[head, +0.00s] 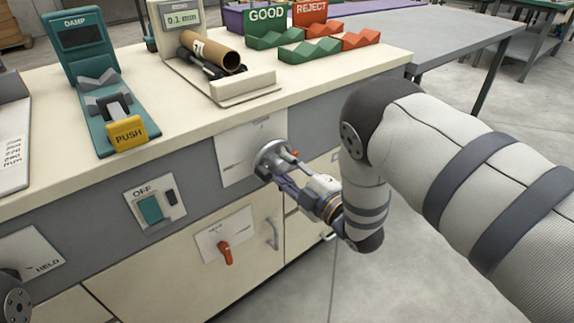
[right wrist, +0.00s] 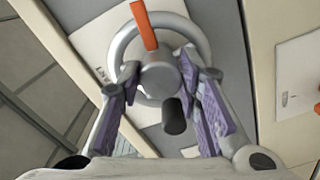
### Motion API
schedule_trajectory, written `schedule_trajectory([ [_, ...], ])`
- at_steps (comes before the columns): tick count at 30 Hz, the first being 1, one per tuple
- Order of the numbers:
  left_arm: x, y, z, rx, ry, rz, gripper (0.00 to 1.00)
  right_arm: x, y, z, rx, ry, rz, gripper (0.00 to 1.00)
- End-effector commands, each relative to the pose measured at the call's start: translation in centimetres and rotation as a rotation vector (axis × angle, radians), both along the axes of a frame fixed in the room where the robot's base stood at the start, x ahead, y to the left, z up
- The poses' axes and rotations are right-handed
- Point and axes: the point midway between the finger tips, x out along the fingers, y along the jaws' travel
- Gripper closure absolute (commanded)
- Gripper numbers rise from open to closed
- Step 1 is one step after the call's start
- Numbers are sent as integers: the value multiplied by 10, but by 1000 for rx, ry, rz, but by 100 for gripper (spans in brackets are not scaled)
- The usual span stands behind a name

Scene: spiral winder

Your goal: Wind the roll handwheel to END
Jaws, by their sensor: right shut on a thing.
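The roll handwheel (head: 270,153) is a grey metal wheel on the front panel of the bench. In the right wrist view its hub (right wrist: 160,78) faces me, with an orange-red bar (right wrist: 143,24) pointing up and a black knob (right wrist: 174,116) below. My right gripper (head: 278,177) reaches the wheel from the right; in the wrist view its two purple-padded fingers (right wrist: 159,72) are closed on either side of the hub. The lettering on the white plate (head: 236,163) behind the wheel is too small or covered to read. My left gripper is not in view.
Left of the wheel are a teal OFF switch (head: 150,210) and, lower, a red lever (head: 225,254). A drawer handle (head: 272,234) is below. On top stand a DAMP device (head: 86,45), a cardboard tube (head: 212,50) in a scale tray, and GOOD (head: 278,36) and REJECT (head: 362,38) racks.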

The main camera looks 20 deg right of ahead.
Motion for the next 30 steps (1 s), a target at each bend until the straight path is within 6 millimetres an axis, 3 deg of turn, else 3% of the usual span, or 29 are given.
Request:
schedule_trajectory([
  [1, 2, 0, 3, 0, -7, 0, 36, 3, 0, 7, 40, 1, -1, 96],
  [30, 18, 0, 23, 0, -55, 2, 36, 2, 2, 3, 907, 315, 2, 96],
])
